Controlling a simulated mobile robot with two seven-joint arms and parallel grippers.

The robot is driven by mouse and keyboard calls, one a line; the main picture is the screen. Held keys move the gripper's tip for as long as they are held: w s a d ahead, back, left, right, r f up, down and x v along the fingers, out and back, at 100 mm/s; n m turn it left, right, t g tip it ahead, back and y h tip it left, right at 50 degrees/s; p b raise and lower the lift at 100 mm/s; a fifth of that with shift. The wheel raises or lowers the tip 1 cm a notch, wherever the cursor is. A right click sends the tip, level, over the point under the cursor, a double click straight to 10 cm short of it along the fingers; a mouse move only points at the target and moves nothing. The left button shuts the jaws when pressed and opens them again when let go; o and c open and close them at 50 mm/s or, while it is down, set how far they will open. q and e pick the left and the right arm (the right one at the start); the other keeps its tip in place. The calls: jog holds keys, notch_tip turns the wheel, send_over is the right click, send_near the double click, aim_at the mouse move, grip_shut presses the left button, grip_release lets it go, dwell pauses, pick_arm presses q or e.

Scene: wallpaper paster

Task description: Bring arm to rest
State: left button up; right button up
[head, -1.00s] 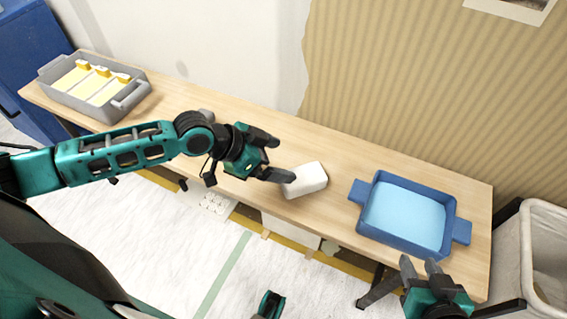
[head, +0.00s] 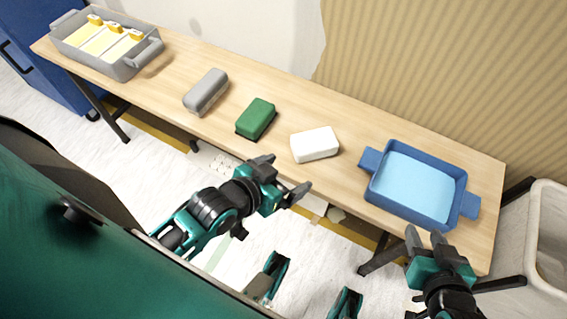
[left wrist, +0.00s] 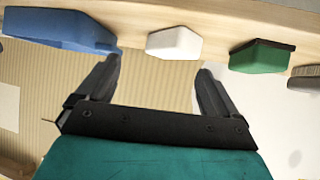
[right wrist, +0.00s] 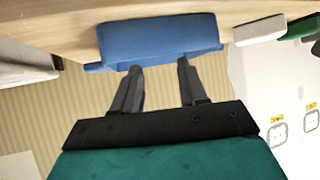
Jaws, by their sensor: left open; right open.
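My left gripper (head: 283,182) is open and empty, in front of the table's near edge in the head view, below the white block. In the left wrist view its two fingers (left wrist: 155,88) stand apart with nothing between them. My right gripper (head: 427,244) is open and empty at the table's near edge, just below the blue tray (head: 372,187). In the right wrist view its fingers (right wrist: 158,85) are apart and point toward the blue tray (right wrist: 158,40).
The wooden table (head: 330,107) holds a white block (head: 315,144), a green block (head: 257,118), a grey block (head: 206,91) and a grey tray (head: 125,69) with yellow-handled tools (head: 115,28). A pale bin (head: 548,225) stands at the right. Beige ribbed wallpaper covers part of the wall.

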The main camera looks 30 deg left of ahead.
pick_arm(q)
notch_tip(320, 180, up, 5)
jog(key=s+a+y+p, duration=0.1)
jog(key=a+p, duration=0.1)
jog(key=p, duration=0.7)
jog(key=shift+s+a+r+p, duration=0.2)
jog(key=shift+s+a+p, duration=0.05)
jog(key=shift+a+p, duration=0.15)
pick_arm(e)
notch_tip(320, 180, up, 5)
jog(key=s+d+h, duration=0.1)
jog(key=d, duration=0.2)
jog(key=shift+s+r, duration=0.2)
jog(key=shift+s, duration=0.1)
